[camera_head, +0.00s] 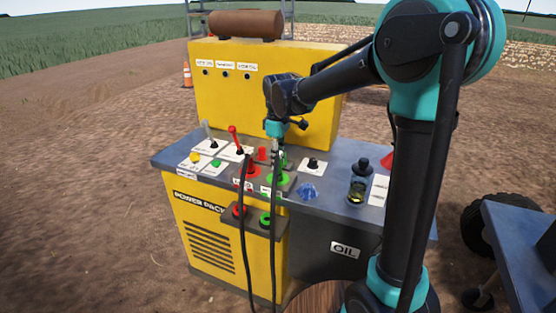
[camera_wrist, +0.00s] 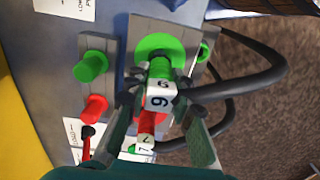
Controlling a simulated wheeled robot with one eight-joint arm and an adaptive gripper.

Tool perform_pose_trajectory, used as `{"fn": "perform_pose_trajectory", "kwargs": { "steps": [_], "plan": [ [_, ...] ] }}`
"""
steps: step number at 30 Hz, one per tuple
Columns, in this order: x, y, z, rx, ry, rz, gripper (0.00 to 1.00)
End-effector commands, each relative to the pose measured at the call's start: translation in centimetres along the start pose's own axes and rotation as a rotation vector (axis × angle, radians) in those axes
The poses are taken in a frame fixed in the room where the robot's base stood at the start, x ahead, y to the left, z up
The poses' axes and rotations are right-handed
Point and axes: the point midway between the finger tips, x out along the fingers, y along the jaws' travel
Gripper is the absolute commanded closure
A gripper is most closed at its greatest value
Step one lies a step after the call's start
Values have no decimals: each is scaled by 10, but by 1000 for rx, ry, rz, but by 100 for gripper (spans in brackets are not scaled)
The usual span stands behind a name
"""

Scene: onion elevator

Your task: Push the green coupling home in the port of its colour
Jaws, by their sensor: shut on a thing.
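My gripper (camera_head: 275,146) is shut on the green coupling, with one finger on either side of it in the wrist view (camera_wrist: 159,82). The green coupling (camera_wrist: 160,68) has a white numbered band behind its green end, and a black hose trails from it. Its green end overlaps the green-ringed port (camera_wrist: 147,44) on the grey panel. I cannot tell how deep it sits or whether it touches. In the head view the green port (camera_head: 287,183) lies just below my gripper, and the coupling is largely hidden.
A red coupling (camera_wrist: 147,122) with its own hose is close beside the held one. A green post (camera_wrist: 91,66) and red post (camera_wrist: 94,108) stand left of it. Levers (camera_head: 235,140), a blue knob (camera_head: 308,191) and an oil jar (camera_head: 358,185) stand on the bench. Hoses hang in front.

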Motion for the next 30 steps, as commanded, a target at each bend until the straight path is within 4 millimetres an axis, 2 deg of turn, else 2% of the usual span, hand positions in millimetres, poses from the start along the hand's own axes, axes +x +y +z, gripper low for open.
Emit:
{"fn": "perform_pose_trajectory", "kwargs": {
  "steps": [30],
  "plan": [
    [11,0,0,0,0,0,100]
  ]
}}
